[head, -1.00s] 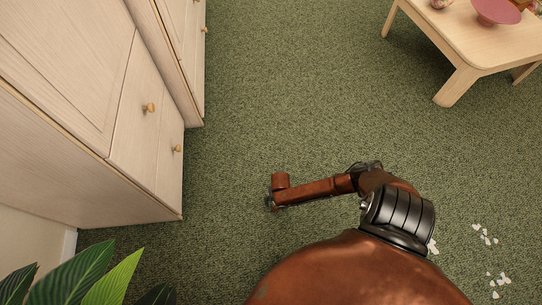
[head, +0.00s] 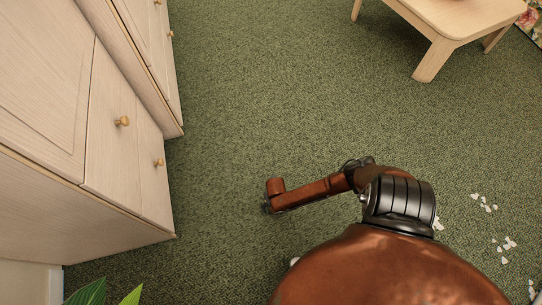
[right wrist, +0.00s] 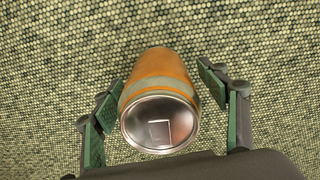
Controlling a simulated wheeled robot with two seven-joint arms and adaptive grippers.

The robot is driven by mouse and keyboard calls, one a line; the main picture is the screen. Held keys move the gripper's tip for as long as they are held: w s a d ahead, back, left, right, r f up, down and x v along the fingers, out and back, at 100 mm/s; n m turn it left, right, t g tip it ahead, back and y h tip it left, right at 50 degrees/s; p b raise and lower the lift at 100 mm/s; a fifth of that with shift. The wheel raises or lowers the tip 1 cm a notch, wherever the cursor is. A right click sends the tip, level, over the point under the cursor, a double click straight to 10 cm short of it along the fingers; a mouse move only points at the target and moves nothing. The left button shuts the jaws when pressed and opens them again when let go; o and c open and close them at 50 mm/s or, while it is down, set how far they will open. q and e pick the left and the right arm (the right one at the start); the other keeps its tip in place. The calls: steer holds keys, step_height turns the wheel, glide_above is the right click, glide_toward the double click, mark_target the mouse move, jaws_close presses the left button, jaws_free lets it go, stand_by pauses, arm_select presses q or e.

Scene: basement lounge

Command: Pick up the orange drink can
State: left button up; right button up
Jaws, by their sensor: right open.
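The orange drink can (right wrist: 158,72) shows in the right wrist view, with a pale band and a silver end facing the camera. It lies or stands over the green carpet; I cannot tell which. My right gripper (right wrist: 161,97) is open, with one green-padded finger on each side of the can and visible gaps beside it. The can does not show in the head view. A brown arm of mine reaches left there, but no gripper fingers can be made out. My left gripper is not in view.
A pale wooden cabinet (head: 62,120) with round knobs stands along the left. A low wooden table (head: 455,22) is at the upper right. Green plant leaves (head: 88,294) poke in at the lower left. Small white pieces (head: 485,203) lie on the carpet at right. The carpet between is clear.

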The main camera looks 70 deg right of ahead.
steer(key=shift+f, duration=0.3)
steer(key=shift+c, duration=0.4)
steer(key=c, duration=1)
